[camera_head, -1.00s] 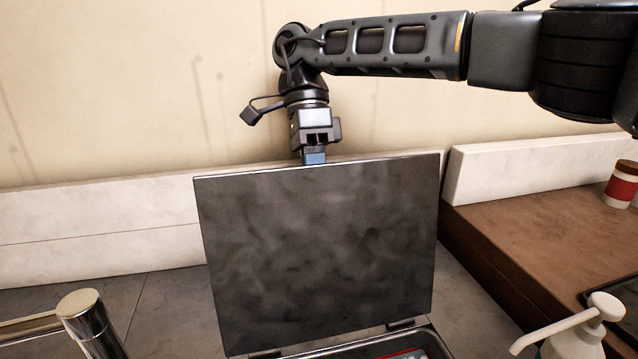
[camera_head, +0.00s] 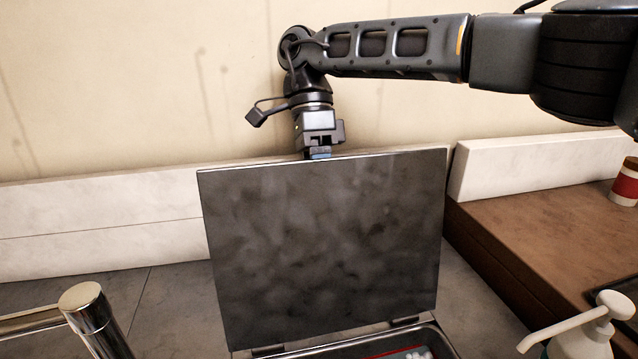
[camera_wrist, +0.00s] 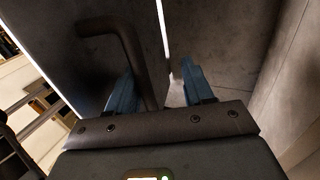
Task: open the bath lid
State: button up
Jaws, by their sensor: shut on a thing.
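The bath lid (camera_head: 325,250) is a dark grey, mottled flat panel standing nearly upright on hinges along its lower edge, above the bath (camera_head: 435,338). My gripper (camera_head: 318,154) points down at the middle of the lid's top edge, with the fingertips largely hidden behind it in the head view. In the wrist view my gripper (camera_wrist: 157,78) has blue fingers on either side of the dark bent handle (camera_wrist: 134,48). It is shut on this handle. The lid's edge shows as a bright line beside the handle, and the exact contact is partly hidden.
A chrome tap (camera_head: 88,315) stands at the front left. A white pump bottle (camera_head: 580,338) stands at the right. A brown worktop (camera_head: 530,235) with a red and white jar (camera_head: 626,183) lies beyond. A pale splashback (camera_head: 100,230) and wall rise close behind the lid.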

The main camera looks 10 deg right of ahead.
jog(key=shift+w+r, duration=0.15)
jog(key=shift+r, duration=0.1)
jog(key=v, duration=0.7)
jog(key=shift+r+b, duration=0.3)
jog(key=shift+b, duration=0.1)
